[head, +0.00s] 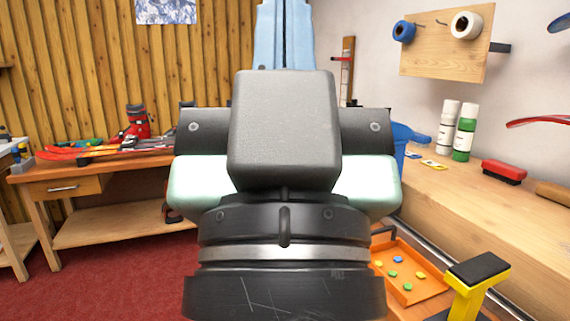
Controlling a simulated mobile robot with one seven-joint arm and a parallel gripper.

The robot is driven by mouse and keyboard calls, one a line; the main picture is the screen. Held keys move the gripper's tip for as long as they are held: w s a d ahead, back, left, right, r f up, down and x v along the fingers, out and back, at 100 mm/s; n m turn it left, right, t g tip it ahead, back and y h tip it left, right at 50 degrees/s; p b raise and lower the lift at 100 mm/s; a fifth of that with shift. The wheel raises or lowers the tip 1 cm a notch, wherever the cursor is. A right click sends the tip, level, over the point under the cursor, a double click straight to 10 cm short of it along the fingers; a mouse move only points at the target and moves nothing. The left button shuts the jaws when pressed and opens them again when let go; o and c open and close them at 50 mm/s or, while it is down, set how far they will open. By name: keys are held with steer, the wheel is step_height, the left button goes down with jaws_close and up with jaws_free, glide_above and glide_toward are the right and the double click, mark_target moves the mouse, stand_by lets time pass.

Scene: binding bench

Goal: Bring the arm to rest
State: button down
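My gripper (283,135) fills the middle of the head view, very close to the camera and seen from its back. Its dark grey housing and wrist rings show, with pale green-white parts on both sides. The fingertips are hidden behind the housing, so I cannot tell if they are open or shut or if anything is between them.
A wooden workbench (535,222) runs along the right, with two bottles and a red brush (504,172) on it. An orange tray (408,296) with small coloured pieces and a yellow stand (470,296) are at lower right. Another bench (75,184) holds skis and a red boot (137,128).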

step_height(320, 180, up, 25)
steer(key=p, duration=2.2)
steer(key=shift+f, duration=0.2)
